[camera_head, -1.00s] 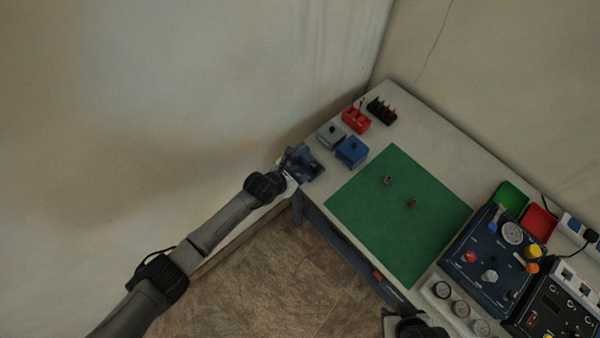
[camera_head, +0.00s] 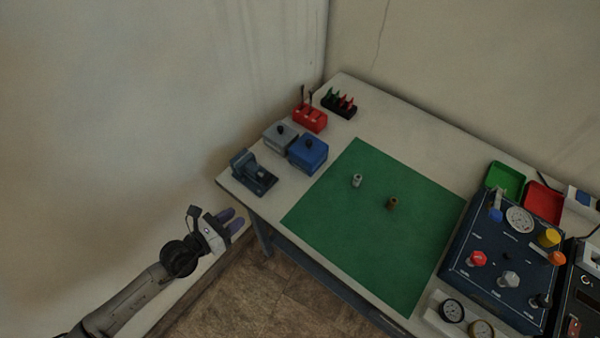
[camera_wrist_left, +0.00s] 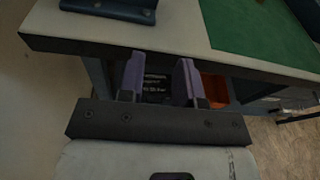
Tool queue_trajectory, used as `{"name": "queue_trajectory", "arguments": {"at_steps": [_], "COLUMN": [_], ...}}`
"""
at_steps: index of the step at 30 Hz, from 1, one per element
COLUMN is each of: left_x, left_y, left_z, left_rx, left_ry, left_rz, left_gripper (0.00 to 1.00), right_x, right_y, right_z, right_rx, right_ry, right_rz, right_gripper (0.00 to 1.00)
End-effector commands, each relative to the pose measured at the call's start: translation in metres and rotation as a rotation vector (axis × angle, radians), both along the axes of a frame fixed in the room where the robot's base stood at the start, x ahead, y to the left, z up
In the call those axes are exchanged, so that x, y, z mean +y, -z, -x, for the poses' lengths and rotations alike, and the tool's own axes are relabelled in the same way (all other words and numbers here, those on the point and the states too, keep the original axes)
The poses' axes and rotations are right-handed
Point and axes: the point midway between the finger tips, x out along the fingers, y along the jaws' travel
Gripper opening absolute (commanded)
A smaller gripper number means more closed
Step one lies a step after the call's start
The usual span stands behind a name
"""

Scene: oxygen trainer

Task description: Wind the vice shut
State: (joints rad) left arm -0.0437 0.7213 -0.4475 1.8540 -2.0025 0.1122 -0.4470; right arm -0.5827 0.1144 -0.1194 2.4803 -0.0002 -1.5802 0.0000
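The vice (camera_head: 252,172) is a dark blue-grey block on a flat base at the left corner of the bench. Whether its jaws are apart is too small to tell, and I cannot make out its handle. In the left wrist view the edge of its blue base (camera_wrist_left: 112,9) shows at the top. My left gripper (camera_head: 233,222) is off the bench's front-left edge, in front of the vice and apart from it. Its two purple fingers stand apart with nothing between them, as the left wrist view (camera_wrist_left: 160,80) also shows. My right gripper is out of view.
A grey box (camera_head: 280,137) and a blue box (camera_head: 308,154) stand close behind the vice. A red holder (camera_head: 311,121) and a black rack (camera_head: 339,106) are further back. Two small fittings stand on the green mat (camera_head: 350,240). A gauge panel (camera_head: 500,275) is at right.

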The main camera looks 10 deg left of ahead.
Motion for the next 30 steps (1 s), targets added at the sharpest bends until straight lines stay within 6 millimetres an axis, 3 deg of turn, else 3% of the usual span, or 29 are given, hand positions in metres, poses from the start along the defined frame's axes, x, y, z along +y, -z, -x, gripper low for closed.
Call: {"name": "queue_trajectory", "arguments": {"at_steps": [1,2,7,14,30], "left_x": [-0.006,-0.006,0.001,-0.009,-0.053], "left_y": [-0.019,-0.026,-0.041,-0.044,-0.042], "left_z": [0.000,-0.001,-0.007,-0.027,-0.108], "left_rx": [-0.058,-0.086,-0.192,-0.219,-0.216], "left_ry": [-0.009,-0.020,-0.076,-0.079,-0.076], "left_rz": [0.042,0.058,0.059,0.034,0.032], "left_gripper": [0.32,0.32,0.32,0.32,0.32], "right_x": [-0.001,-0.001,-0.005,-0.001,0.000], "right_y": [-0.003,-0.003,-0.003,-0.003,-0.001], "right_z": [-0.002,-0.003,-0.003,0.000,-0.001], "right_rx": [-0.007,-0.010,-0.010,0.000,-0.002], "right_ry": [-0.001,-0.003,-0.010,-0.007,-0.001], "right_rz": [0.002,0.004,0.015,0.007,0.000], "right_gripper": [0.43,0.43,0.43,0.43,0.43]}}
